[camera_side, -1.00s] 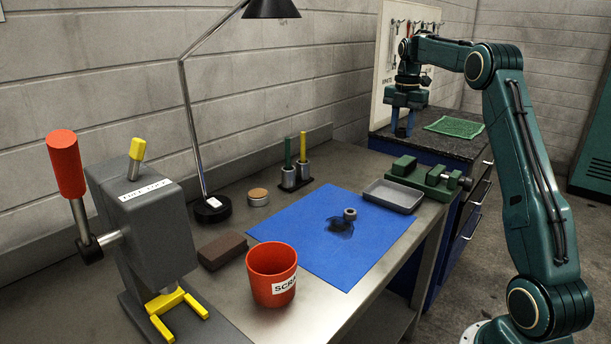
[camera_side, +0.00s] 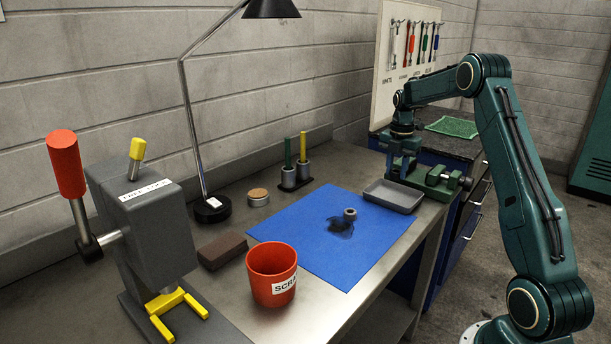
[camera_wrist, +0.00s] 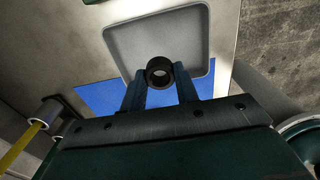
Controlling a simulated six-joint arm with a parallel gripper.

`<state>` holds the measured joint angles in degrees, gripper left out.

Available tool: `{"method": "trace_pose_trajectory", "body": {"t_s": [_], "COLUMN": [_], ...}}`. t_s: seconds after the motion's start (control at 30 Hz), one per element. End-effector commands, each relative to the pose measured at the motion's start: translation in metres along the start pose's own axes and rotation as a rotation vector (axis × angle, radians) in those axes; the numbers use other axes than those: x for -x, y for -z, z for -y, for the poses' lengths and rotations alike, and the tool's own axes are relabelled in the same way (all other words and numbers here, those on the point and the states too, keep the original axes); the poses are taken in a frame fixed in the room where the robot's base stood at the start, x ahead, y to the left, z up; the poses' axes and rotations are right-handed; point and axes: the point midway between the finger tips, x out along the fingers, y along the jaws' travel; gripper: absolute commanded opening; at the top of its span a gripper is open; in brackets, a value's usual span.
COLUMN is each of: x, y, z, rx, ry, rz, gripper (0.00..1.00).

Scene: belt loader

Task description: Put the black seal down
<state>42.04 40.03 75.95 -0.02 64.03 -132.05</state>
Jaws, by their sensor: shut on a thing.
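The black seal (camera_wrist: 151,77) is a short dark ring, held between the blue fingertips of my gripper (camera_wrist: 161,80) in the wrist view. My gripper is shut on it. In the side view my gripper (camera_side: 404,168) points down in front of the green vise, behind the grey tray; the seal is too small to make out there. In the wrist view the shallow grey tray (camera_wrist: 122,45) lies below and beyond the seal, which appears over its near part. It also shows in the side view, empty, beside the blue mat (camera_side: 295,230).
A green vise (camera_side: 440,182) stands close to my gripper. A grey ring (camera_side: 350,214) and a dark smudge lie on the mat. An orange scrap cup (camera_side: 271,275), brown block (camera_side: 222,250), pen holders (camera_side: 289,177) and a press (camera_side: 150,225) stand farther left.

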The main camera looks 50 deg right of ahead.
Motion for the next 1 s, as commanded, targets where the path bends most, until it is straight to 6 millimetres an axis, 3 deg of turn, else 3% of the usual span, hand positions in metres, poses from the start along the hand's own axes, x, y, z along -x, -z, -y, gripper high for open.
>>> {"method": "trace_pose_trajectory", "body": {"t_s": [0.17, 0.53, 0.8, 1.0], "x": [-0.022, -0.032, -0.061, -0.070], "y": [0.000, 0.000, 0.000, 0.000], "z": [0.000, 0.000, 0.000, 0.000], "rx": [0.000, 0.000, 0.000, 0.000], "ry": [0.001, 0.001, 0.002, 0.000], "rz": [-0.001, -0.001, -0.001, 0.000], "gripper": [0.09, 0.09, 0.09, 0.09]}}
